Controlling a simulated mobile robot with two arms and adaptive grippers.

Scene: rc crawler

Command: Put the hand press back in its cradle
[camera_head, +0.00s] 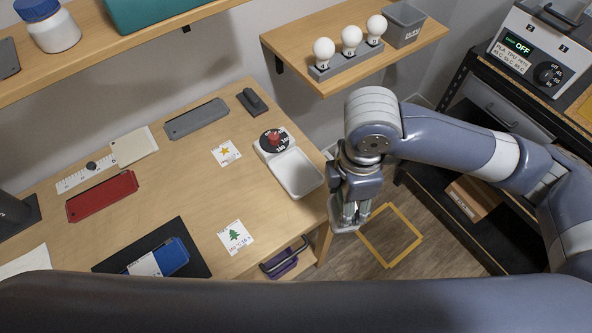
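My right gripper (349,212) points down just past the table's right edge, above the floor. A pale grey, flat-bottomed piece (343,229) shows at its fingertips. I take this to be the hand press; the gripper and wrist hide most of it. The fingers look closed around its upper part. A white shallow tray (297,173) with rounded corners and a black dial with a red knob sits at the table's right edge, left of the gripper. It looks like the cradle and is empty. My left forearm crosses the bottom of the picture; its gripper is out of view.
The wooden table (200,180) holds a star card (225,152), a tree card (235,237), a red plate (102,197) and a dark mat (199,259). A purple handled object (280,263) is below the front edge. A bulb shelf (430,36) overhangs behind.

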